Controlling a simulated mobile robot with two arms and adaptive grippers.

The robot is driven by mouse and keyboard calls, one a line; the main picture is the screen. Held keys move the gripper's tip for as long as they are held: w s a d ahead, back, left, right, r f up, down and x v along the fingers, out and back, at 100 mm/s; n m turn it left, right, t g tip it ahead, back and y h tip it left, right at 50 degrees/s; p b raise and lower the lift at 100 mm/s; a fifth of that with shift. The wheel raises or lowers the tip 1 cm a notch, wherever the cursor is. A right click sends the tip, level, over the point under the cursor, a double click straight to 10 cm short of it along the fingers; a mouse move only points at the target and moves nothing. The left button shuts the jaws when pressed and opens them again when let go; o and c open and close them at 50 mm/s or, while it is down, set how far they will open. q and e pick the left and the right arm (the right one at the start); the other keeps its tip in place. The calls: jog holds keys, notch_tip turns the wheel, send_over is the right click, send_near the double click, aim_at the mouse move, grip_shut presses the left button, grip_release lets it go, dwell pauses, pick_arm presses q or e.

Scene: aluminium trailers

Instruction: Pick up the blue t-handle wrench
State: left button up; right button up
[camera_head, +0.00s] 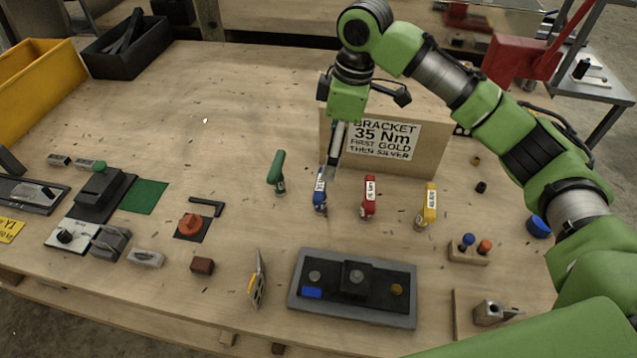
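The blue t-handle wrench (320,195) stands on the wooden table near the middle, in a row with similar handles. My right arm reaches in from the right, and my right gripper (331,171) points down with its fingertips at the top of the blue wrench. The fingers are narrow and seen nearly edge-on, so I cannot tell whether they are open or closed on the handle. The blue handle is partly covered by the fingers. My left gripper is not in view.
A green handle (277,171) stands left of the blue one; red (369,196) and yellow (427,206) handles stand to its right. A wooden sign board (436,165) stands close behind. A grey fixture plate (330,312) lies in front. The table's back left is mostly clear.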

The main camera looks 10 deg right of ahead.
aim_at(321, 182)
jog(key=f+p, duration=0.1)
jog(key=f, duration=0.2)
jog(key=a+f+p, duration=0.1)
jog(key=f, duration=0.2)
jog(key=a+f+p, duration=0.1)
jog(key=f, duration=0.3)
jog(key=shift+w+a, duration=0.1)
jog(key=shift+a, duration=0.05)
jog(key=shift+w+f, duration=0.15)
jog(key=shift+f, duration=0.4)
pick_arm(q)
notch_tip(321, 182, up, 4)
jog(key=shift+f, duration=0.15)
pick_arm(e)
jog(key=shift+r, duration=0.1)
jog(key=c, duration=1.7)
